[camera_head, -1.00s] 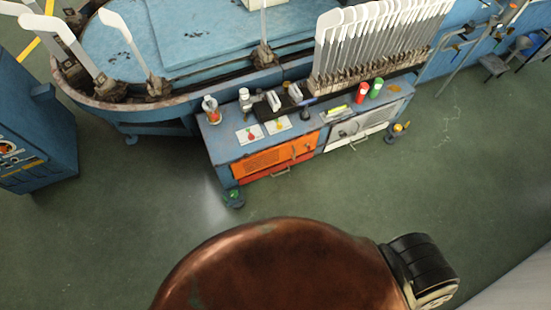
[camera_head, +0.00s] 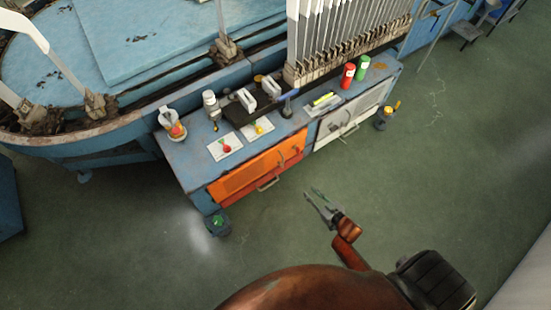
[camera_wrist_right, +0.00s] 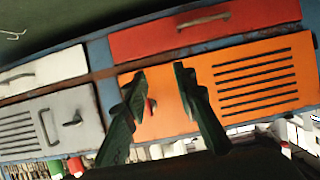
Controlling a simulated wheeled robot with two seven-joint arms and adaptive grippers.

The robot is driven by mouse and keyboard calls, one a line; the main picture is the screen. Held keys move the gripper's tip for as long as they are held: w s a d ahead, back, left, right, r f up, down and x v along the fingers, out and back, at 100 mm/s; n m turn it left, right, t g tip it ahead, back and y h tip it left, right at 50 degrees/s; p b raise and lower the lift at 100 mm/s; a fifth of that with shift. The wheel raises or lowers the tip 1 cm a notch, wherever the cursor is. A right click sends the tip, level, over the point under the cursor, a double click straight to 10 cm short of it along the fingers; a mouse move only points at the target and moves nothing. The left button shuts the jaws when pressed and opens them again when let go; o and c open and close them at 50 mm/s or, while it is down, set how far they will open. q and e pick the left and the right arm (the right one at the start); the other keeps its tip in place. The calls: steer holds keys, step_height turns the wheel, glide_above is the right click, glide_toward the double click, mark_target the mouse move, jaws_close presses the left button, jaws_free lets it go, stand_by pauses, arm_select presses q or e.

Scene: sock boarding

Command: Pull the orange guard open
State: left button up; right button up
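The orange guard (camera_head: 248,178) is a slotted panel on the front of the blue cabinet, and it looks closed. A small handle (camera_head: 296,152) shows near its right end. My right gripper (camera_head: 318,205) is out over the floor in front of the cabinet, apart from the guard. In the wrist view, which shows the cabinet upside down, the guard (camera_wrist_right: 255,82) lies beyond the two dark fingers. My left gripper is not in view.
A red drawer (camera_wrist_right: 200,32) with a handle lies below the guard. A grey door (camera_wrist_right: 58,122) is beside it. The cabinet top (camera_head: 195,165) carries cards, red and green cylinders and tools. The floor in front is clear.

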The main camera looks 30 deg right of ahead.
steer(key=w+r+t+y+b, duration=0.1)
steer(key=w+r+t+b, duration=0.1)
steer(key=w+b, duration=0.3)
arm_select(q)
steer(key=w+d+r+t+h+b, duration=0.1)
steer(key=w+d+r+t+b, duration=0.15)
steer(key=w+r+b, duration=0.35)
arm_select(e)
steer(key=n+t+y+p, duration=0.2)
steer(key=y, duration=0.1)
glide_toward(283, 160)
steer(key=w+f, duration=0.2)
steer(key=w, duration=0.1)
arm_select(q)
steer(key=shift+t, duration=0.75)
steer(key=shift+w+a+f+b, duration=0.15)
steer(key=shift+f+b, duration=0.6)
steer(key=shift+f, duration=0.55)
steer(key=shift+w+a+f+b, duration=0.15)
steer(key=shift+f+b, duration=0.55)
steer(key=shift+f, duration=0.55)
arm_select(e)
steer(key=shift+r+x, duration=0.15)
steer(key=shift+x, duration=1.75)
steer(key=shift+r+x, duration=0.2)
steer(key=shift+x, duration=1.65)
